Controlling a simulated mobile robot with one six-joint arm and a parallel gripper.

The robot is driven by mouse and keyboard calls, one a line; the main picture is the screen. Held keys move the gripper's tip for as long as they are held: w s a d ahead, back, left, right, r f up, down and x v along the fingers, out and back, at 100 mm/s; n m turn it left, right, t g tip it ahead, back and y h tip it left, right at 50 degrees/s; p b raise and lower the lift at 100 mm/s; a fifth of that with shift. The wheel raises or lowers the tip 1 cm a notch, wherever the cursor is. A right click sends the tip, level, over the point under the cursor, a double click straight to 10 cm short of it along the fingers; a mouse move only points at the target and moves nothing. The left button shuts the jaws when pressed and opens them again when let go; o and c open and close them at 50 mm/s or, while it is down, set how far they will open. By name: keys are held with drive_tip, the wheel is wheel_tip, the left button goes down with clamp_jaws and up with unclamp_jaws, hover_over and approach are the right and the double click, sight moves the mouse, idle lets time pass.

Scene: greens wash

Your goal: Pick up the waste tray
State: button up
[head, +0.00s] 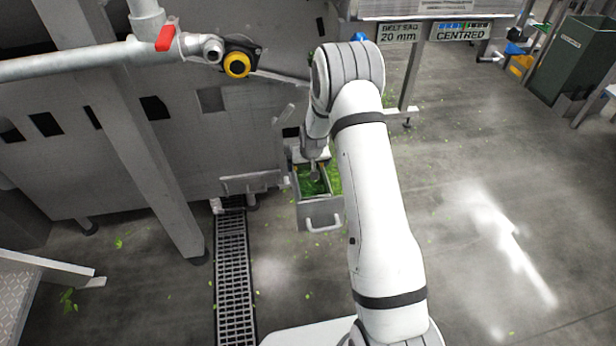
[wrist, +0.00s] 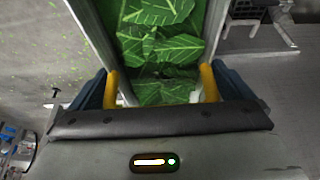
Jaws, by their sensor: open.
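The waste tray (head: 306,211) is a grey metal drawer-like tray with a bar handle (head: 324,227) on its front. It sits low by the machine, in the middle of the head view, and holds green leaves (head: 312,184). My gripper (head: 314,176) is over the tray, pointing down. In the wrist view the tray's side wall (wrist: 90,38) and the leaves show beyond my gripper (wrist: 160,86). Its two yellow-tipped fingers are wide apart with nothing gripped between them. I cannot tell whether the fingers touch the tray. My arm covers the area right of it.
The grey machine (head: 215,150) stands behind the tray, with a pipe and red valve lever (head: 166,38) at upper left. A floor drain grate (head: 233,270) runs left of the tray. A green bin (head: 575,58) is far right. The floor at right is mostly clear, with scattered leaf bits.

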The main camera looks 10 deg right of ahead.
drive_tip(key=shift+w+f, duration=0.15)
drive_tip(key=shift+f, duration=0.15)
drive_tip(key=shift+c, duration=0.2)
drive_tip(key=shift+r, duration=0.1)
drive_tip(key=c, duration=0.9)
drive_tip(key=shift+o, duration=0.2)
